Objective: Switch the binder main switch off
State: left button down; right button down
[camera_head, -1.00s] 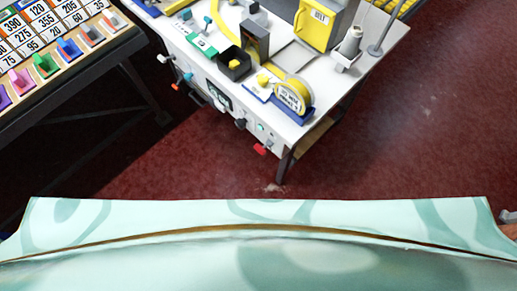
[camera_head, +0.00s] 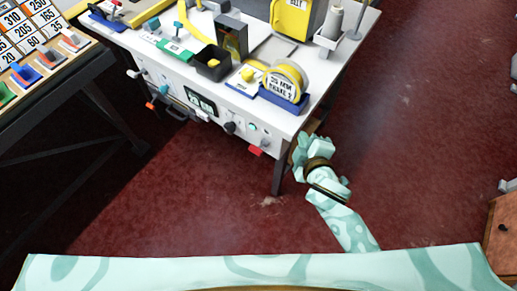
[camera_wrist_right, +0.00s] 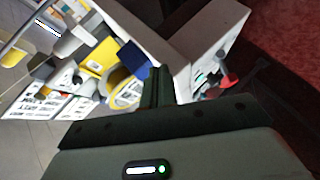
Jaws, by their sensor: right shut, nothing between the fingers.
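The binder is a white bench with controls along its front panel (camera_head: 180,88). A red switch handle (camera_head: 255,151) sticks out low at the panel's right end; no label on it is readable. It also shows in the right wrist view, as a red part (camera_wrist_right: 229,82) right of the fingers. My right gripper (camera_head: 297,156) is shut and empty, beside the bench's front right corner, to the right of the red handle and apart from it. Its dark closed fingers show in the right wrist view (camera_wrist_right: 157,87). My left gripper is not in view.
The panel also carries a black knob (camera_head: 230,127), a small display (camera_head: 201,101) and an orange-red control (camera_head: 150,106). A yellow tape roll (camera_head: 285,83) stands near the bench's right corner. A number board (camera_head: 30,35) is at left. The red floor in front is clear.

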jog(key=w+a+r+n+t+y, duration=0.35)
jog(key=a+r+n+y, duration=0.85)
jog(key=a+r+n, duration=0.5)
jog(key=s+a+r+n+g+y+b, duration=0.1)
jog(key=s+a+n+g+y, duration=0.3)
jog(key=a+n+g, duration=0.45)
jog(key=s+a+r+n+g+y+b, duration=0.1)
jog(key=s+a+r+n+g, duration=0.1)
jog(key=s+a+n+g, duration=0.65)
jog(key=w+d+f+n+g+h, duration=0.35)
jog(key=d+f+n+h, duration=0.55)
jog(key=f+n+h, duration=0.4)
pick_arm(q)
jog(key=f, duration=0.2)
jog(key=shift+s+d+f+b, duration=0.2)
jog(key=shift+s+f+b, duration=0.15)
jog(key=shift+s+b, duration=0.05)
pick_arm(e)
jog(key=w+d+n+t+h, duration=0.3)
jog(key=w+d+t+h, duration=0.1)
jog(key=w+d, duration=0.6)
jog(key=d+h, duration=0.1)
jog(key=d, duration=0.2)
jog(key=shift+w+d+r+t+h, duration=0.2)
jog(key=shift+d+t+h, duration=0.1)
jog(key=shift+h, duration=0.1)
